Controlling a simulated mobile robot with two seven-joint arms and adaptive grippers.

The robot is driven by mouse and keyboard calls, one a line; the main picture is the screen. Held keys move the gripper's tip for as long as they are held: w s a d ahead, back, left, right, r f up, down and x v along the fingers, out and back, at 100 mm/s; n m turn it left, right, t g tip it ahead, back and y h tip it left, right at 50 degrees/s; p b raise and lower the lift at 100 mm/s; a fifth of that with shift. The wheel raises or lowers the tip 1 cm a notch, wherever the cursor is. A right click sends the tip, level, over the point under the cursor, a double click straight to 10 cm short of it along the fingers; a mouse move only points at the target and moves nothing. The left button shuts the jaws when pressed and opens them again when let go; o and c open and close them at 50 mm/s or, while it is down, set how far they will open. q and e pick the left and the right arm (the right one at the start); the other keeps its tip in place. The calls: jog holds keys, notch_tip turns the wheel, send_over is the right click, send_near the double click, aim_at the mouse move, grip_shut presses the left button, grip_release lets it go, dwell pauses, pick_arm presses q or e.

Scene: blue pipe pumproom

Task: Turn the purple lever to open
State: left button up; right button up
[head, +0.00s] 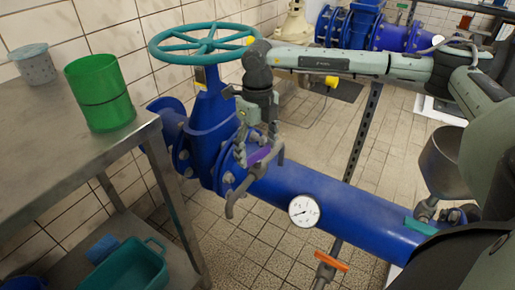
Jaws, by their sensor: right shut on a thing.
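The purple lever (261,155) shows in the head view as a short purple piece above a small grey tap (238,190) on the side of the large blue pipe. My right gripper (259,152) comes down from above and is shut on the purple lever. The fingers hide part of the lever, so its exact angle is hard to tell. My left gripper is not in view.
A blue gate valve with a teal handwheel (203,41) stands behind my gripper. A pressure gauge (304,211) and an orange-handled tap (331,262) sit to the right. A metal table (50,150) at left carries a green container (100,95).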

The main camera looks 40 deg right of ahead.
jog(key=shift+f, duration=0.1)
jog(key=shift+c, duration=0.3)
jog(key=shift+n, duration=0.7)
jog(key=shift+n+b, duration=0.35)
jog(key=shift+n, duration=0.05)
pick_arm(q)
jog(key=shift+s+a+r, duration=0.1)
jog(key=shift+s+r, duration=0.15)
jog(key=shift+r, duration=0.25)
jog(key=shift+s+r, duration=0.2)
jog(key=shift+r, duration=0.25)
pick_arm(e)
jog(key=shift+n, duration=0.5)
jog(key=o, duration=1.2)
jog(key=shift+c, duration=0.2)
